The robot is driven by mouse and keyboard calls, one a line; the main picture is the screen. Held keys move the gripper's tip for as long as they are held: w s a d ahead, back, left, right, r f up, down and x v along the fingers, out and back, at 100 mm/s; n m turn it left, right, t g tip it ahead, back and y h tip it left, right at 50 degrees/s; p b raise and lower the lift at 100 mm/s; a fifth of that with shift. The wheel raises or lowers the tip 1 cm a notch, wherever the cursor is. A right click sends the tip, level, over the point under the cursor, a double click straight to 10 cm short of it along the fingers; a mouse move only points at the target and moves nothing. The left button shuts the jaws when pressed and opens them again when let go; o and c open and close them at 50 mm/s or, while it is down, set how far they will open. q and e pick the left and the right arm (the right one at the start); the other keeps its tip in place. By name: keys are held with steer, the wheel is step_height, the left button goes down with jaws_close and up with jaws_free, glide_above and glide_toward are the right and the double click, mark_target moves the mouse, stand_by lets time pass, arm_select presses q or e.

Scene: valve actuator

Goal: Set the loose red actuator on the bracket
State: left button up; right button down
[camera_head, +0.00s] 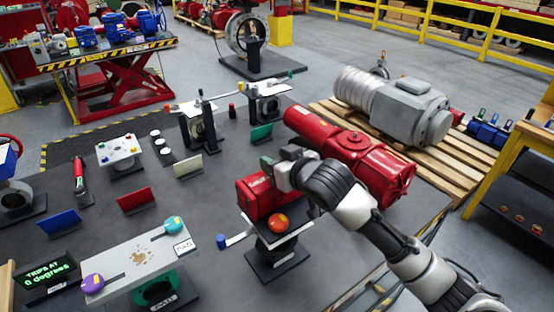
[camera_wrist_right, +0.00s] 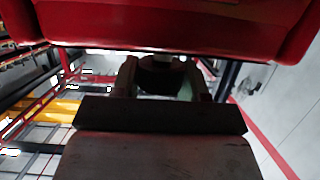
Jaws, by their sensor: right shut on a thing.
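The red actuator (camera_head: 375,165) is a large body with a long cylinder and a box-shaped end (camera_head: 258,197). My right gripper (camera_head: 280,172) is shut on it near the box end, and the arm hides part of the middle. In the right wrist view the red body (camera_wrist_right: 180,22) fills the top, close to the dark gripper parts. A bracket with a pale top plate (camera_head: 293,232) on a dark stand is under the box end. I cannot tell whether the actuator touches it. An orange-red knob (camera_head: 278,222) shows there. My left gripper is not in view.
A grey motor (camera_head: 410,112) lies on a wooden pallet (camera_head: 455,180) behind the actuator. Left are a pale plate with purple and teal knobs (camera_head: 130,262), a sign (camera_head: 48,277) and several coloured panels. Other valve stands are further back. Dark mat between them is open.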

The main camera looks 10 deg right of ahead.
steer(key=shift+f, duration=0.3)
steer(key=c, duration=0.9)
jaws_free()
steer(key=shift+c, duration=0.2)
steer(key=o, duration=0.5)
steer(key=shift+s, duration=0.15)
steer(key=shift+c, duration=0.2)
steer(key=shift+f+b, duration=0.3)
steer(key=shift+f, duration=0.1)
steer(key=shift+s+d+r, duration=0.15)
steer(key=shift+s+d, duration=0.05)
steer(key=shift+s, duration=0.2)
steer(key=b+v, duration=0.3)
steer(key=v, duration=0.7)
steer(key=shift+r, duration=0.3)
steer(key=shift+a+f, duration=0.1)
